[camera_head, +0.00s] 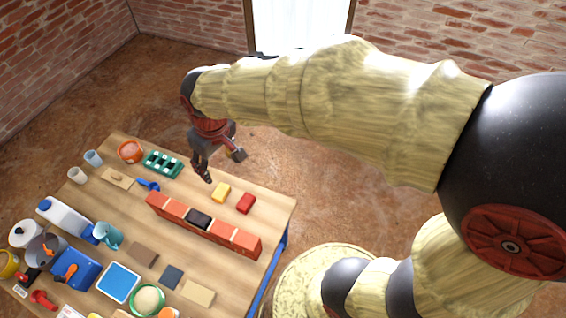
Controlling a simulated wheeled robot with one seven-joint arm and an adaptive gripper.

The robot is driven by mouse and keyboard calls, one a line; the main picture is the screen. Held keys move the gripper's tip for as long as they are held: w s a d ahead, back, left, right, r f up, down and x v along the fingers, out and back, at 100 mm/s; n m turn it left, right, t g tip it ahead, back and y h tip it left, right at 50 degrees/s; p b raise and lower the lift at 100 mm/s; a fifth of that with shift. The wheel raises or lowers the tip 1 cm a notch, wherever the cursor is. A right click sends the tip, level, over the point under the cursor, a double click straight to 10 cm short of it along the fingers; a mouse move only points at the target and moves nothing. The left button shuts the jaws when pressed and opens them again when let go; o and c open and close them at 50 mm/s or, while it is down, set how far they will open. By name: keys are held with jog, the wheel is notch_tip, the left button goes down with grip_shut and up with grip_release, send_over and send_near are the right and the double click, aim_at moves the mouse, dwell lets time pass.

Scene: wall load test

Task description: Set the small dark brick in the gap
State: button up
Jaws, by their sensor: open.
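A low row of red-orange bricks (233,236) runs diagonally across the wooden table. A small dark brick (199,219) sits in the middle of this row, with red bricks on both sides. From this view it looks about level with them; I cannot tell how closely it fits. My gripper (223,166) is open and empty, with its fingers spread apart. It appears above the far side of the table, behind the row and apart from the dark brick.
A yellow block (221,193) and a red block (246,203) stand behind the row. A green tray (163,164) and a blue item (148,185) lie to the left. In front are a brown block (142,254), a dark square (172,276) and a tan block (198,292). The left side is crowded.

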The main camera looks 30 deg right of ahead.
jog(key=s+d+r+m+t, duration=0.1)
jog(key=s+d+r+m, duration=0.1)
jog(key=s+d+r, duration=0.2)
jog(key=s+d+r+m+t, duration=0.2)
jog(key=s+d+r, duration=0.3)
jog(key=s, duration=0.5)
jog(key=shift+s+d+h, duration=0.2)
jog(key=shift+d+h, duration=0.1)
jog(key=shift+d, duration=0.75)
jog(key=shift+c, duration=0.7)
